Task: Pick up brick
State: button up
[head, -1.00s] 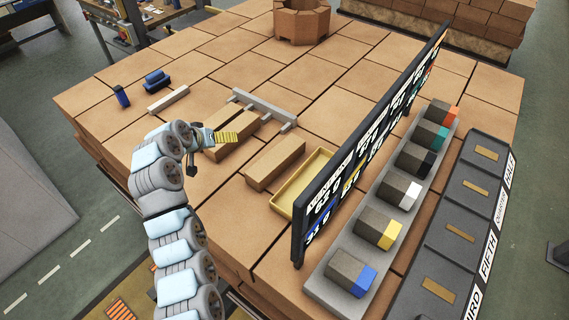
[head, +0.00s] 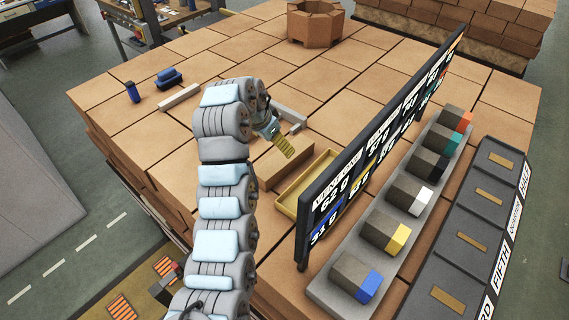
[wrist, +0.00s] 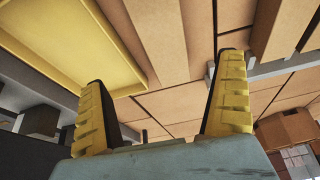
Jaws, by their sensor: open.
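A plain tan brick (head: 280,166) lies on the brick-paved top, left of the yellow tray (head: 290,206). In the wrist view this brick (wrist: 155,38) shows beyond the fingers, with the tray (wrist: 85,40) to its left. My gripper (head: 287,148) has yellow ribbed fingers and hangs by the brick's far side in the head view. The wrist view shows the fingers spread wide with nothing between them (wrist: 165,105). Another tan brick (wrist: 287,25) shows at the upper right of the wrist view; my arm hides it in the head view.
A pale bar (head: 179,97) and blue objects (head: 168,78) lie at the left.

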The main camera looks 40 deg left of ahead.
aim_at(284, 157)
jog(key=shift+b+x, duration=0.7)
jog(key=shift+x, duration=0.35)
jog(key=p+x, duration=0.1)
jog(key=x, duration=0.6)
jog(key=shift+w+a+f+p, duration=0.15)
jog(key=shift+w+f+p, duration=0.2)
jog(key=shift+f, duration=0.25)
jog(key=shift+w+a+f+p, duration=0.2)
jog(key=shift+w+f, duration=0.25)
jog(key=shift+f, duration=0.15)
jog(key=shift+x, duration=1.3)
jog(key=c, duration=1.3)
